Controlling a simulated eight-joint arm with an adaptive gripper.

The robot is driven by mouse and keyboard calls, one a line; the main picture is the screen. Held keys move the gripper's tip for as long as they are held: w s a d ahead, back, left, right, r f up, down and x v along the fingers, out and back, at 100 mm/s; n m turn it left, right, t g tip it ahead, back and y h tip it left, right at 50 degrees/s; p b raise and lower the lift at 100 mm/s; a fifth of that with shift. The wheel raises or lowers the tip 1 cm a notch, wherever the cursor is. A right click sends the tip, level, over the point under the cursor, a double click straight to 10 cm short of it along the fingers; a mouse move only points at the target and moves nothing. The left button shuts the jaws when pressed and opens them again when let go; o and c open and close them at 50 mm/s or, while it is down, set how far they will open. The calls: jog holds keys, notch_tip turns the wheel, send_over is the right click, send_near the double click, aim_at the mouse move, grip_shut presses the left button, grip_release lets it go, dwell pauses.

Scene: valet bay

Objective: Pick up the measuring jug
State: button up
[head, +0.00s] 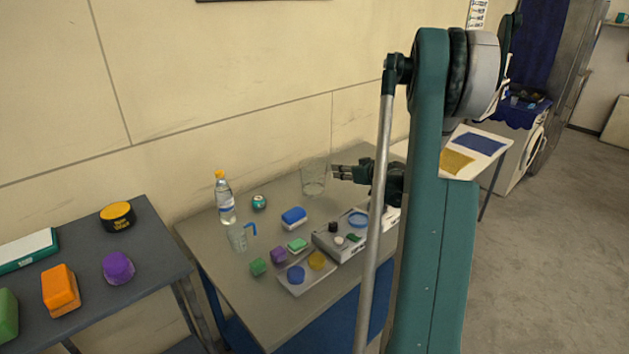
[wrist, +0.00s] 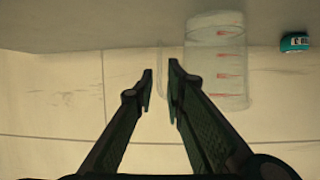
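The measuring jug (head: 314,178) is a clear, see-through vessel standing on the grey table near the wall. In the wrist view the jug (wrist: 215,62) shows red graduation marks, and its faint clear handle (wrist: 160,68) points toward my fingers. My gripper (head: 338,172) is just right of the jug in the head view, with its fingers level and pointing at it. In the wrist view my gripper (wrist: 160,78) is partly open, with the handle seen in the gap between the fingertips. I cannot tell whether the fingers touch it.
A smaller clear jug with a blue handle (head: 238,238), a water bottle (head: 225,200) and a teal tin (head: 259,202) stand left on the table (head: 215,267). The wall is close behind.

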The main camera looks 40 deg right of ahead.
aim_at(329, 177)
jog(key=shift+x, duration=1.3)
jog(key=shift+b+x, duration=0.85)
jog(key=shift+x, duration=1.75)
jog(key=shift+f, duration=0.15)
grip_shut()
